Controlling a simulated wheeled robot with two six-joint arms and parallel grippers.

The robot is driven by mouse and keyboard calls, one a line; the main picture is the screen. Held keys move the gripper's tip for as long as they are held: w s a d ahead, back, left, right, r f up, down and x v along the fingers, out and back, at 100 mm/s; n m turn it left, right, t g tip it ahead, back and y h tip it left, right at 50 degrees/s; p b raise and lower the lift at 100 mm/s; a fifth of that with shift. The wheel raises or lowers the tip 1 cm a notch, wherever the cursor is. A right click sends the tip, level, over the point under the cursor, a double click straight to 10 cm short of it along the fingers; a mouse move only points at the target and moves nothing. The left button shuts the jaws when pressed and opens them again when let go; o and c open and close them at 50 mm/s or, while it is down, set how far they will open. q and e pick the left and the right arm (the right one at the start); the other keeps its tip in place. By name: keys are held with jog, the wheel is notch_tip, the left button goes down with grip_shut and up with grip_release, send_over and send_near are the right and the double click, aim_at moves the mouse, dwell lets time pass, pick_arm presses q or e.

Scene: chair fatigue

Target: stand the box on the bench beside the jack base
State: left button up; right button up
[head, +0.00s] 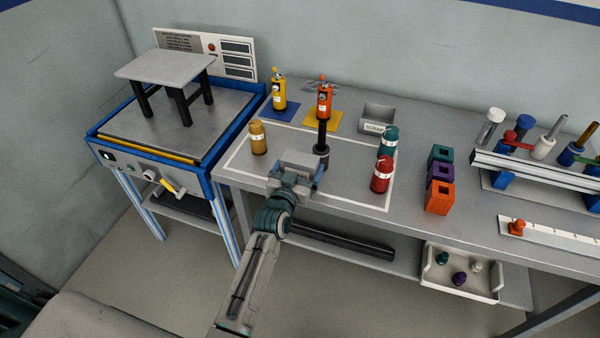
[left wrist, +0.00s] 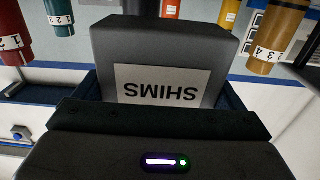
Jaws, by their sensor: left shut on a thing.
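My left gripper (head: 296,182) is shut on a grey box (head: 301,160), with a blue finger on either side. In the left wrist view, the box (left wrist: 165,55) bears a pale SHIMS label, upside down in that picture. The box is over the white-outlined area of the bench (head: 350,185); I cannot tell if it touches the surface. A black round base with a post (head: 321,153), perhaps the jack base, stands just right of and behind the box. My right gripper is not in view.
An amber cylinder (head: 258,138) stands to the left; red (head: 381,176) and teal (head: 389,141) cylinders stand to the right. Yellow (head: 279,93) and orange (head: 324,101) bottles are behind. Coloured blocks (head: 439,198) stand farther right. The outlined area's front right is clear.

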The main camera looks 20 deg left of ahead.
aim_at(300, 175)
pick_arm(q)
jog(key=f, duration=0.1)
jog(key=f+b, duration=0.1)
jog(key=f, duration=0.1)
jog(key=shift+w+f, duration=0.2)
jog(key=shift+f, duration=0.05)
jog(key=shift+f, duration=0.1)
jog(key=o, duration=0.7)
jog(key=shift+f+b, duration=0.1)
jog(key=shift+b, duration=0.25)
jog(key=shift+c, duration=0.2)
jog(key=shift+o, duration=0.8)
jog(key=shift+r, duration=0.25)
jog(key=s+b, duration=0.3)
jog(key=s, duration=0.9)
jog(key=shift+a+b, duration=0.15)
jog(key=shift+b, duration=0.15)
